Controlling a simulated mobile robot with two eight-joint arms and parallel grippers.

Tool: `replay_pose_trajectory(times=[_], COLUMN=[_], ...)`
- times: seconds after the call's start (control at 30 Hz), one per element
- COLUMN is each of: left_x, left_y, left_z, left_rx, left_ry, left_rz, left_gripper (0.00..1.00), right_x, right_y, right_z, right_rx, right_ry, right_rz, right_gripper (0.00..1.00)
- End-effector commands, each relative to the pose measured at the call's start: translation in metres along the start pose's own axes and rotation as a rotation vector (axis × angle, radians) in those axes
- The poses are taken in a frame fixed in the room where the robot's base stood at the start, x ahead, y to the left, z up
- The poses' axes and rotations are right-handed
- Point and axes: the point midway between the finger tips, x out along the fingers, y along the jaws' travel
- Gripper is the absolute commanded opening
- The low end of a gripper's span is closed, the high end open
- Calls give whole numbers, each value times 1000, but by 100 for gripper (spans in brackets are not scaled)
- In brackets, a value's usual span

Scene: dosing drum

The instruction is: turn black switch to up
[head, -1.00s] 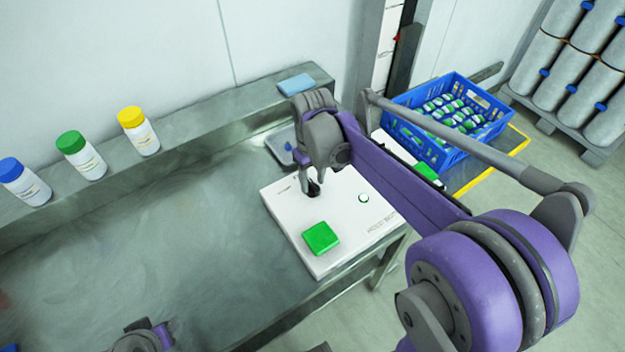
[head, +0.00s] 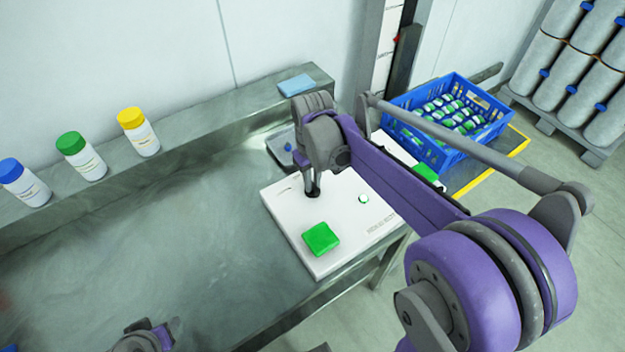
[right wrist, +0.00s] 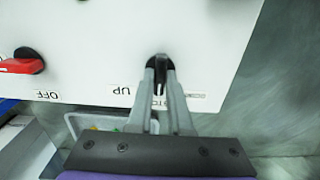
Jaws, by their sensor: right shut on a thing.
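The black switch (right wrist: 159,62) sits on the white control box (right wrist: 120,35), with its round base and lever between my right fingertips in the right wrist view. My right gripper (right wrist: 162,68) is shut on it. In the head view my right gripper (head: 312,192) points down at the far part of the white box (head: 345,215), and its fingers mostly hide the switch. Labels, one reading UP, lie beside the switch; the gripper partly covers another. Which way the lever points is hard to tell. My left gripper's fingers do not show.
A green block (head: 320,238) lies on the box's near part. A red switch (right wrist: 22,65) is beside the OFF label. Several capped bottles line the ledge at left. A blue crate (head: 450,120) stands behind my right arm. The metal table is clear at left.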

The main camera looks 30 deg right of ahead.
Motion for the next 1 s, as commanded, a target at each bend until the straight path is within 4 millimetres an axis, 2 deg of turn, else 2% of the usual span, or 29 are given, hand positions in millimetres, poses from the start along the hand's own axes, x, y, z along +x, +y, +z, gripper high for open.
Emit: replay_pose_trajectory(times=[0.27, 1.0], left_x=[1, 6], left_y=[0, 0], left_z=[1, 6], left_rx=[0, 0], left_ry=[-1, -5], left_rz=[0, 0], left_gripper=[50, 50], right_x=[0, 0], right_y=[0, 0], right_z=[0, 0], right_rx=[109, 676], right_ry=[-1, -1], right_rz=[0, 0], right_gripper=[0, 0])
